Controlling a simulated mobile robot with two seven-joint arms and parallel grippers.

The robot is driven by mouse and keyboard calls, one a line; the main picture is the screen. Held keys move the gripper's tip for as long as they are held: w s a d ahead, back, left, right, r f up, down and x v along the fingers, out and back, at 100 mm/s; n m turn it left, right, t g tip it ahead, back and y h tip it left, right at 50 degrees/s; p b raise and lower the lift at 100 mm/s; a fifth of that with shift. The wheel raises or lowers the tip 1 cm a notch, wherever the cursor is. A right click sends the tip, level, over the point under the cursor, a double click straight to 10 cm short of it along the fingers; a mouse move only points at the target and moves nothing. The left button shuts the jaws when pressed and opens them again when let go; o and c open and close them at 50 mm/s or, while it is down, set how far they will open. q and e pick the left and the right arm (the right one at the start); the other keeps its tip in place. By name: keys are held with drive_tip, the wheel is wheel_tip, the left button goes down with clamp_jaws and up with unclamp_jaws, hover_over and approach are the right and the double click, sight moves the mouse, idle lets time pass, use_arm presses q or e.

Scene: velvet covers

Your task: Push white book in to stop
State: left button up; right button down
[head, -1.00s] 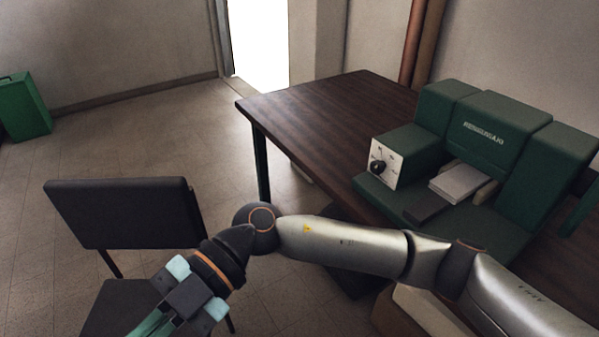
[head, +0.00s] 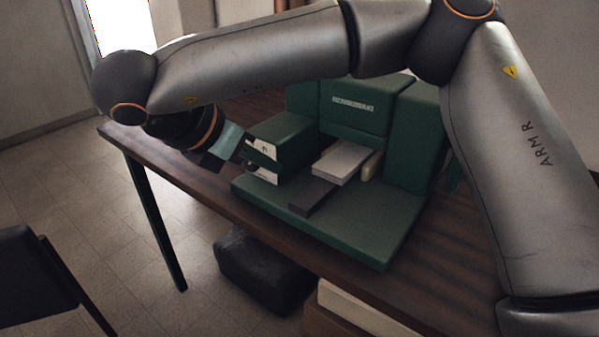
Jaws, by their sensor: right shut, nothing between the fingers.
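The white book (head: 341,158) lies flat in the slot of the green machine (head: 352,108), its near end sticking out toward the front. A dark grey block (head: 312,197) lies in front of it on the green base. My right gripper (head: 255,163) is shut and empty, in front of the white dial panel (head: 263,177) at the machine's left and partly covering it. It is left of the white book and apart from it. Whether it touches the panel I cannot tell. My left gripper is out of view.
The machine stands on a dark wooden table (head: 200,182). A pale rounded piece (head: 371,166) sits right beside the book. Below the table edge are a dark object (head: 262,268) and a box (head: 345,315). A black chair (head: 38,280) is at lower left.

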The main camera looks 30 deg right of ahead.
sight(327, 168)
drive_tip(key=x, duration=0.9)
drive_tip(key=shift+d+f, duration=0.15)
drive_tip(key=d, duration=0.1)
drive_tip(key=w+d, duration=0.1)
drive_tip(key=d, duration=0.1)
drive_tip(key=shift+d+f, duration=0.1)
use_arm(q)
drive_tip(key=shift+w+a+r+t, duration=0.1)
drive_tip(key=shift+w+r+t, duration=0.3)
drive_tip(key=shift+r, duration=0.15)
use_arm(e)
drive_tip(key=shift+w+d, duration=0.15)
drive_tip(key=shift+d, duration=0.25)
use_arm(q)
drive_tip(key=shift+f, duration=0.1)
